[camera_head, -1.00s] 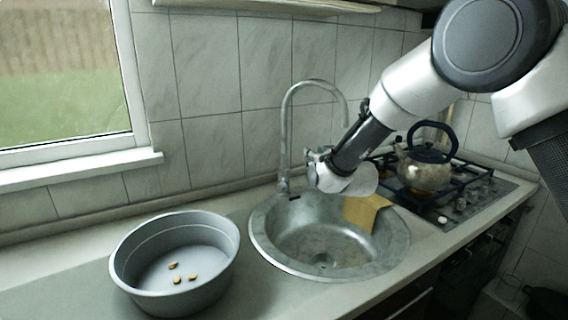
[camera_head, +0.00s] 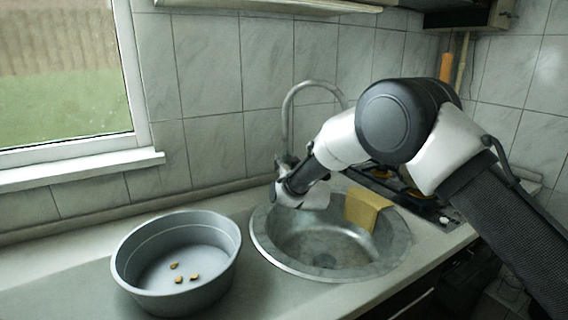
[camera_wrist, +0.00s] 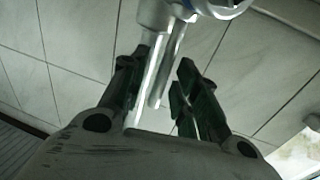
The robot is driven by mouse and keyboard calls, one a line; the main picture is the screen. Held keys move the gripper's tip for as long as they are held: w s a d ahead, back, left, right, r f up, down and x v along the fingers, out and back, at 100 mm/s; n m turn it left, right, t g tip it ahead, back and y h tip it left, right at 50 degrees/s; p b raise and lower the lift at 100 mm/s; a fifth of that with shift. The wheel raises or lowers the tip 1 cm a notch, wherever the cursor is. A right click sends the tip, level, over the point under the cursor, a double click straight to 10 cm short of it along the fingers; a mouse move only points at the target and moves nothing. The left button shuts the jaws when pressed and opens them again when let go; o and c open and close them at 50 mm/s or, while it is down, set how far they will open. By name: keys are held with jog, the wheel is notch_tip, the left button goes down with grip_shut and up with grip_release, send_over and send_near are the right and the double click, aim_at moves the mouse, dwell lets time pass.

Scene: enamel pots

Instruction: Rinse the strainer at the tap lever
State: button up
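The tap (camera_head: 286,128) stands behind the sink (camera_head: 262,240), its spout arching up and over. My gripper (camera_head: 284,166) is at the tap's base, its tips partly hidden by the arm and small in the head view. In the wrist view my gripper (camera_wrist: 163,62) has its two dark fingers apart. A narrow shiny metal part (camera_wrist: 155,80), apparently the tap lever, shows between them, nearer the left finger. A gap shows between it and the right finger. I cannot tell whether it touches the left finger. I see no strainer in either view.
A grey basin (camera_head: 133,283) with a few small orange-brown bits (camera_head: 179,278) stands left of the sink. A tan cloth or sponge (camera_head: 366,207) lies at the sink's back right edge. The stove (camera_head: 435,212) at right is mostly hidden behind my arm.

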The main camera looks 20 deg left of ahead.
grip_shut()
jog(key=shift+f, duration=0.1)
jog(key=shift+s+d, duration=0.1)
jog(key=shift+s, duration=0.15)
jog(key=shift+s+n+t+y, duration=0.3)
jog(key=shift+t+y, duration=0.1)
jog(key=shift+t, duration=0.1)
jog(key=shift+w, duration=0.1)
grip_release()
